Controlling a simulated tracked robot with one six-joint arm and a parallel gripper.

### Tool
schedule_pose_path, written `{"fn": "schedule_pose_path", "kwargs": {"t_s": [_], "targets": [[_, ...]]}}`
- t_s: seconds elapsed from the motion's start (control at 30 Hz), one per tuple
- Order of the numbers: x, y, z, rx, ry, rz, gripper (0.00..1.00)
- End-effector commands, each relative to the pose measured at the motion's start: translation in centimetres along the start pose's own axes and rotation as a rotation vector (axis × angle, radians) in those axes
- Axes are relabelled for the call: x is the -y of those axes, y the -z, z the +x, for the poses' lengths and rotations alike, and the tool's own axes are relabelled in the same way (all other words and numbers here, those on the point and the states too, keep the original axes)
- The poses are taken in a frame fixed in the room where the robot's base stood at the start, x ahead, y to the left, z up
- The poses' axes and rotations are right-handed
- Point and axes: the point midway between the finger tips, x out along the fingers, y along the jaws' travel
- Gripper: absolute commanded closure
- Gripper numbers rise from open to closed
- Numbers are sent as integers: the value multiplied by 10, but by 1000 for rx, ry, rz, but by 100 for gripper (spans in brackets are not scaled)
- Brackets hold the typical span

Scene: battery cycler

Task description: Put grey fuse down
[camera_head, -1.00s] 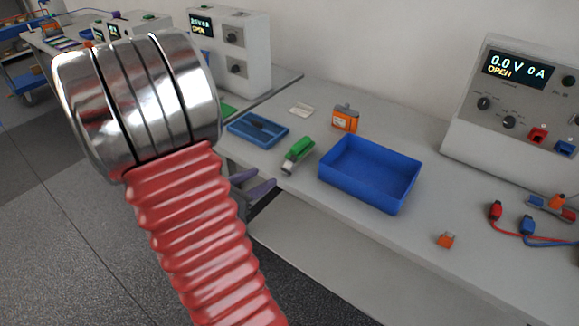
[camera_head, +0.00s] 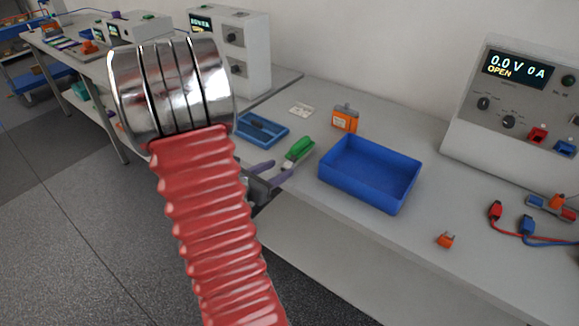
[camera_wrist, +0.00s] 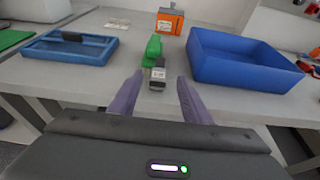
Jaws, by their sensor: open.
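A grey block with a pale label (camera_wrist: 157,75), which looks like the grey fuse, lies on the light grey bench at the near end of a green piece (camera_wrist: 153,49). The green piece also shows in the head view (camera_head: 299,149); whether the two are joined I cannot tell. My gripper (camera_wrist: 160,80) is open, with its purple fingers at the bench's front edge. In the wrist view the grey block shows between the fingertips, with a gap on both sides. In the head view my gripper (camera_head: 273,172) is partly behind my arm, and the fingertips are close to the block.
An empty blue bin (camera_head: 366,185) stands right of the green piece. A blue tray with a dark part (camera_head: 262,128) lies to the left. An orange box (camera_head: 345,118) stands behind. A small orange piece (camera_head: 445,240) and a power unit (camera_head: 512,110) are at the right.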

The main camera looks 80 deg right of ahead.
Motion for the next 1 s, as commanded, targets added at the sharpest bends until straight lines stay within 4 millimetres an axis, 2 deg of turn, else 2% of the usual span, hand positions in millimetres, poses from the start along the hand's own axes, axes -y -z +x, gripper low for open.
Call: {"fn": "schedule_pose_path", "kwargs": {"t_s": [0.23, 0.5, 0.6, 1.0], "targets": [[0, 0, 10, 0, 2, -1, 56], [0, -1, 44, -1, 3, 0, 56], [0, -1, 51, 0, 2, 0, 56], [0, -1, 52, 0, 1, 0, 56]]}}
